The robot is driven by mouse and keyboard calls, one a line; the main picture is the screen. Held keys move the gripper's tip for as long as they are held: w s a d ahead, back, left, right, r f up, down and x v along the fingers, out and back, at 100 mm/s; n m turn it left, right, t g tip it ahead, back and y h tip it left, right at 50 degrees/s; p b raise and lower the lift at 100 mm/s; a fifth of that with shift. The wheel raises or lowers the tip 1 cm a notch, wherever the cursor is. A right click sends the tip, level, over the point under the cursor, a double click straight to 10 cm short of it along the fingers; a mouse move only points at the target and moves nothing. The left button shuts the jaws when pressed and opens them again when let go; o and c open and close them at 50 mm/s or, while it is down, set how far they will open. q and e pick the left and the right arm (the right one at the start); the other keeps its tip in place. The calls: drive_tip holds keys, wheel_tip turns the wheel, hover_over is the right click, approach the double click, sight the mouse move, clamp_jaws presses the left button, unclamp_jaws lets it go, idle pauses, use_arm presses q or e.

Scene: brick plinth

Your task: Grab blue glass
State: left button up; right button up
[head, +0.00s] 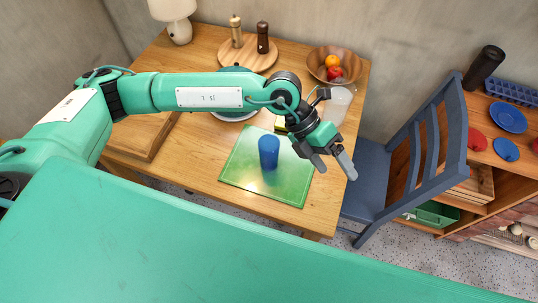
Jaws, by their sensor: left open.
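The blue glass (268,152) stands upright on a green mat (240,172) near the front right of the wooden table. My left gripper (336,170) is open and empty to the right of the glass, over the mat's right edge and the table's edge. Its fingers point down and right, apart from the glass. My left arm reaches across the table from the left and hides part of it. My right gripper is not in view.
A fruit bowl (334,66), a round board (248,55) with two mills, and a lamp (174,17) stand at the back. A translucent container (336,104) stands behind my gripper. A blue chair (400,160) is right of the table, beside a wooden shelf (500,140) with dishes.

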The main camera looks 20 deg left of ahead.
use_arm(q)
drive_tip(key=w+a+f+t+y, duration=0.25)
drive_tip(key=w+a+y, duration=0.3)
drive_tip(key=a, duration=0.35)
drive_tip(key=y+p, duration=0.2)
drive_tip(key=y, duration=0.1)
hover_over(269, 149)
drive_tip(key=s, duration=0.2)
drive_tip(key=shift+n+t, duration=0.4)
drive_tip(key=shift+t, duration=0.05)
drive_tip(key=f, duration=0.5)
drive_tip(key=d+f, duration=0.1)
drive_tip(key=f, duration=0.2)
drive_tip(key=shift+s+f, duration=0.15)
drive_tip(key=shift+f, duration=0.35)
drive_tip(key=shift+a+f+p, duration=0.1)
drive_tip(key=shift+f+p, duration=0.35)
drive_tip(key=shift+p, duration=0.1)
wheel_tip(269, 149, down, 4)
drive_tip(key=shift+r+p, duration=0.25)
drive_tip(key=shift+p, duration=0.6)
drive_tip(key=shift+f, duration=0.55)
drive_tip(key=c, duration=1.1)
drive_tip(key=shift+c, duration=0.6)
